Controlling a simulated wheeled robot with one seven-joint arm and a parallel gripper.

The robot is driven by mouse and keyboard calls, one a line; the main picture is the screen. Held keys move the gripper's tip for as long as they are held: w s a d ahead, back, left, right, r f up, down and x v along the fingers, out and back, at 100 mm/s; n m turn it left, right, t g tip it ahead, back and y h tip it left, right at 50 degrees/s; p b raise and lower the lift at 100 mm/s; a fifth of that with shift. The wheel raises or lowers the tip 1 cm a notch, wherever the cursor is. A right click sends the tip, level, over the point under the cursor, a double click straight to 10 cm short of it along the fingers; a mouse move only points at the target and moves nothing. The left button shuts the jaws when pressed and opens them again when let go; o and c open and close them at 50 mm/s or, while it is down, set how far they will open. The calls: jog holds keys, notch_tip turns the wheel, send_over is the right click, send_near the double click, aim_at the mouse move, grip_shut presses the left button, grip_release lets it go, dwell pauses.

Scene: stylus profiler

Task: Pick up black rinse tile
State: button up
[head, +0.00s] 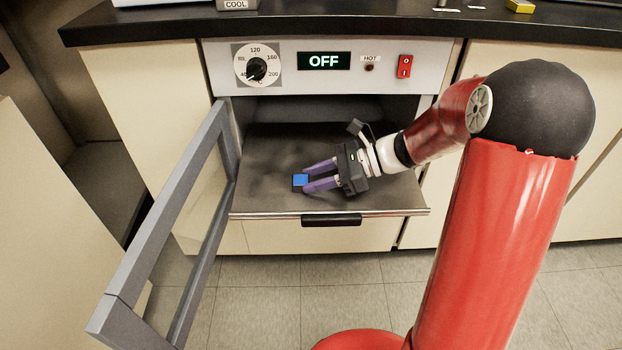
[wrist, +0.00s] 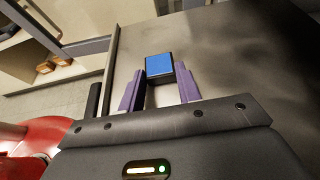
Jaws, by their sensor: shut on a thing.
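A small black tile with a blue top face (head: 300,180) is at the front left part of a grey metal shelf (head: 385,203) in the head view. In the wrist view the tile (wrist: 159,65) sits between the tips of two purple fingers, its dark edge showing around the blue. My gripper (head: 307,178) reaches in from the right and is shut on the tile. The tile is at or close to the shelf surface; I cannot tell whether it touches it. Its underside is hidden.
The oven door (head: 165,225) with a glass pane stands open on the left of the shelf. Above is a control panel (head: 215,75) with a dial, an OFF display and a red switch. A black countertop (head: 350,28) overhangs it. The shelf around the tile is bare.

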notch_tip(320, 180, up, 20)
jog(key=p, duration=0.2)
jog(key=shift+p, duration=0.35)
jog(key=shift+f, duration=0.1)
jog(key=shift+o, duration=1.3)
grip_shut()
